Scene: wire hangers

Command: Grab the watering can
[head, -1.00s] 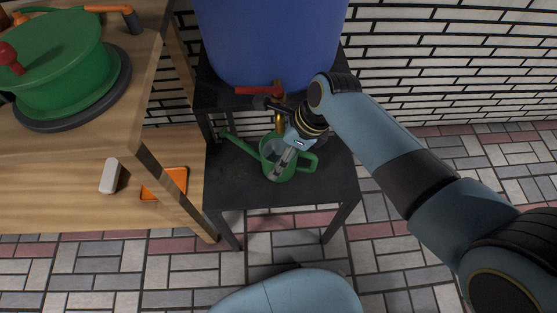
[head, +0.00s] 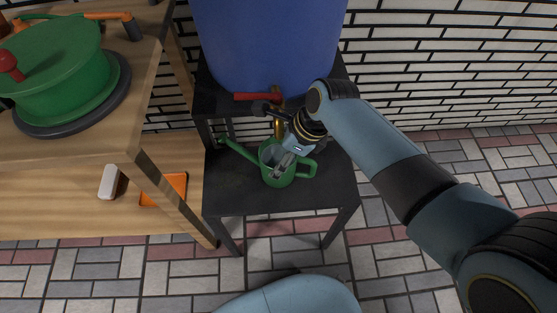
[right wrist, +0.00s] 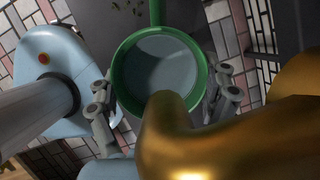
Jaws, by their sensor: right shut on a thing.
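The green watering can (head: 271,180) stands upright on the low dark stand, its spout to the left and its handle to the right. My right gripper (head: 284,165) reaches down to it from the upper right and is shut on its body. In the right wrist view the can's round rim (right wrist: 117,75) lies between the two fingers (right wrist: 165,100), one on each side. The can's inside looks grey. A brass tap covers part of its near rim there. My left gripper is not in view.
The dark stand (head: 235,190) has a raised back shelf holding a big blue barrel (head: 270,45). A wooden table (head: 75,150) with a green reel stands at the left.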

